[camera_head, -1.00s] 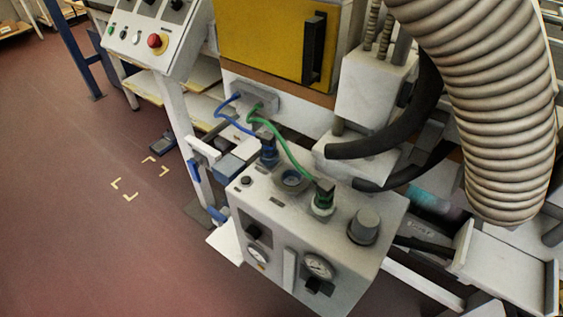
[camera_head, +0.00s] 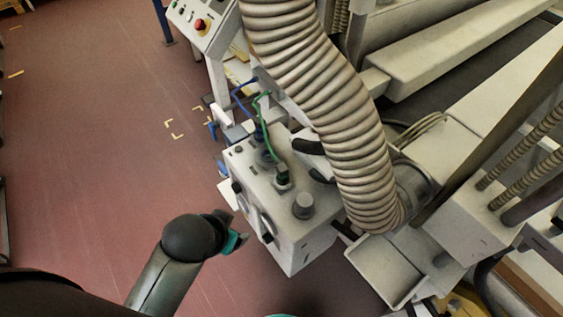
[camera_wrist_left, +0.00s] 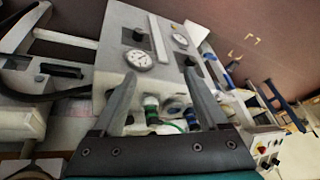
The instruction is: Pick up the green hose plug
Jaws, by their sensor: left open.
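The green hose plug (camera_head: 283,178) stands upright in a socket on top of the white control box (camera_head: 300,241), with a green hose running from it towards the machine behind. It also shows in the left wrist view (camera_wrist_left: 151,103), between my fingers in the picture but beyond them. My left gripper (camera_head: 236,237) is left of and in front of the box, apart from the plug. In the left wrist view its two fingers (camera_wrist_left: 159,74) are spread, with nothing held.
A blue hose plug (camera_head: 259,133) stands behind the green one. A grey knob (camera_head: 303,205) is on the box's near right corner. A large ribbed duct (camera_head: 335,120) hangs close on the right. The red floor (camera_head: 90,170) at left is open.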

